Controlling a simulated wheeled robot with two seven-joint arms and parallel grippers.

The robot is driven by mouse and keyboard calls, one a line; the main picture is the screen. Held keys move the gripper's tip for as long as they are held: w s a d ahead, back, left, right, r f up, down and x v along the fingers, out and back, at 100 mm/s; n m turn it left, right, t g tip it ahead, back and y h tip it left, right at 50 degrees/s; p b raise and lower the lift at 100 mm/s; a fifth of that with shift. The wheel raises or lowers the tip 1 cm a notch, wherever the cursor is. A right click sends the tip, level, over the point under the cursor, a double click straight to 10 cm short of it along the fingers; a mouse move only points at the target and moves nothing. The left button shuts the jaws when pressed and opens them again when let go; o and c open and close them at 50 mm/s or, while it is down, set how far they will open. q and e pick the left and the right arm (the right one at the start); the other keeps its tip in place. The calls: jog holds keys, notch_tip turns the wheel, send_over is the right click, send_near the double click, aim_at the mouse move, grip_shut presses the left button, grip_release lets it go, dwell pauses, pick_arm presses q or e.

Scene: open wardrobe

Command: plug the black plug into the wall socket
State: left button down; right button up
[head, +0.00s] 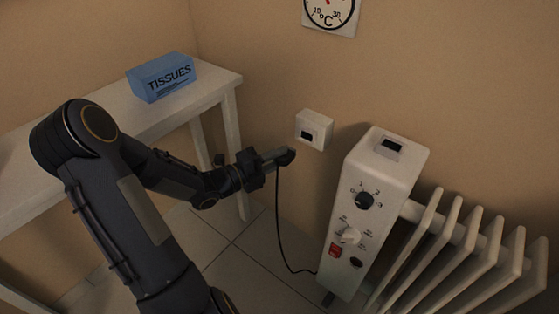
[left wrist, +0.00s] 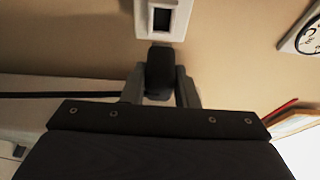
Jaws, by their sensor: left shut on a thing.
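The black plug (head: 288,155) is at the tip of my left gripper (head: 279,157), with its cord hanging down in the head view. In the left wrist view the plug (left wrist: 160,70) is held between the two grey fingers of my left gripper (left wrist: 160,92), which is shut on it. The white wall socket (head: 314,129) is on the wall, up and to the right of the plug in the head view. In the left wrist view the socket (left wrist: 162,20), with its dark opening, is just above the plug. A small gap seems to separate them. My right gripper is not in view.
A white heater (head: 373,212) with knobs and fins stands right of the socket, and the black cord (head: 280,235) runs to its base. A white table (head: 205,92) with a blue tissue box (head: 161,77) is at the left. A thermometer dial (head: 330,14) hangs above.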

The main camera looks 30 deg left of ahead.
aim_at(289, 148)
pick_arm(q)
jog(key=shift+f+b, duration=0.1)
jog(key=shift+b, duration=0.3)
jog(key=shift+w+d+b, duration=0.2)
jog(key=shift+w+b, duration=0.7)
jog(key=shift+w, duration=1.95)
jog(key=shift+b, duration=0.9)
jog(key=shift+w+d+b, duration=0.1)
jog(key=shift+w+b, duration=0.25)
jog(key=shift+w, duration=0.9)
jog(key=c, duration=1.1)
grip_release()
jog(key=shift+o, duration=0.2)
